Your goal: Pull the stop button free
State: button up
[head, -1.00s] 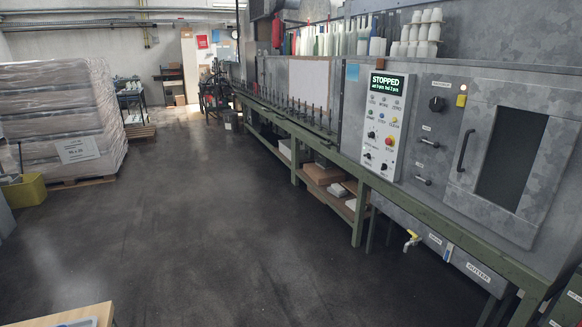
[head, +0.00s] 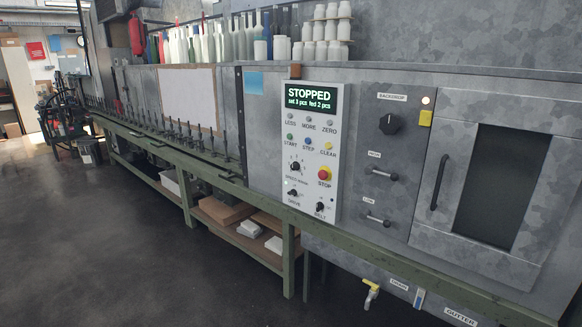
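The panel's display (head: 311,99) reads STOPPED, with a smaller line that seems to say set 3 pcs, fed 2 pcs. I cannot tell from here whether the button is pushed in. My gripper is not in view.
A green frame rail (head: 375,258) runs along the machine's front below the panel. A yellow-handled tap (head: 371,290) sticks out low. A door with a black handle (head: 439,182) is at the right. Upright spindles (head: 190,135) line the left. The floor (head: 120,250) in front is clear.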

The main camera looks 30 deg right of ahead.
aim_at(323, 175)
jog(key=i, duration=0.7)
jog(key=i+z, duration=0.15)
jog(key=i, duration=0.6)
jog(key=i+j, duration=0.2)
jog(key=i, duration=0.5)
